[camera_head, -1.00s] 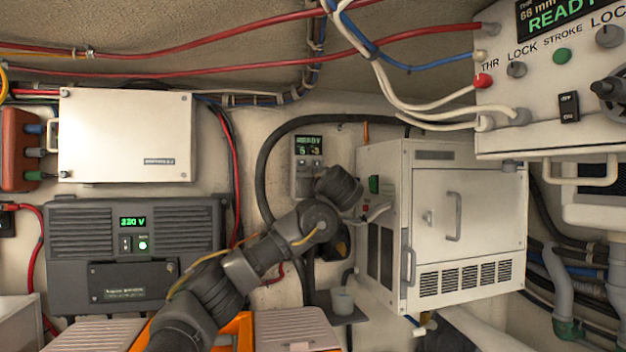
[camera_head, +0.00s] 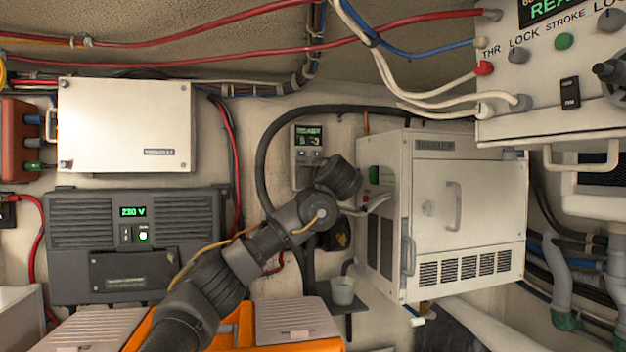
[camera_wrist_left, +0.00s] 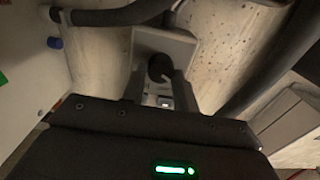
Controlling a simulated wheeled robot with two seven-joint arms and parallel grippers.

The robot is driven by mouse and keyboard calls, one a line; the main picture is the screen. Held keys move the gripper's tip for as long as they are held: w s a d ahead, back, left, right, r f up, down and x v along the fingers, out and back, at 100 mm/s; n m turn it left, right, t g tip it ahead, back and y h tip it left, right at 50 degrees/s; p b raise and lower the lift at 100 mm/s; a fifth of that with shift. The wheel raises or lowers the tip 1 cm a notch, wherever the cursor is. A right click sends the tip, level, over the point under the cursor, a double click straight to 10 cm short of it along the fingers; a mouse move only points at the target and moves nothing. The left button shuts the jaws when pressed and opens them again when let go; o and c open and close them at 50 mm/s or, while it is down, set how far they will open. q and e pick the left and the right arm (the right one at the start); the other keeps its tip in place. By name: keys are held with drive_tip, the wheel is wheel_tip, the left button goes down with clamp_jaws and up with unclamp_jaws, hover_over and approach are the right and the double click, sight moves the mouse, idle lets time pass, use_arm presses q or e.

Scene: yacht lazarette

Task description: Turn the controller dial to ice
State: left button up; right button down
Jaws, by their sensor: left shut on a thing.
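The controller (camera_head: 307,143) is a small grey box on the back wall, with a lit green display at its top. Its lower part is partly covered by my left wrist in the head view. In the left wrist view the controller (camera_wrist_left: 178,46) shows as a grey box with a round black dial (camera_wrist_left: 159,67). My left gripper (camera_wrist_left: 160,80) is shut on the dial, a finger on each side. In the head view its fingertips are hidden behind the wrist. The dial's setting and the display text are too small to read. My right gripper is not in view.
A white cabinet (camera_head: 467,205) stands right of my left wrist. A thick black hose (camera_head: 264,165) loops round the controller. A dark unit reading 230 V (camera_head: 80,235) and a white box (camera_head: 125,125) are at left. A small cup (camera_head: 342,290) sits below.

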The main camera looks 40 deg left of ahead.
use_arm(q)
drive_tip(key=m+b, duration=0.5)
drive_tip(key=m, duration=1.2)
drive_tip(key=shift+w+f, duration=0.1)
idle(0.4)
drive_tip(key=o, duration=1)
drive_tip(key=shift+d, duration=0.1)
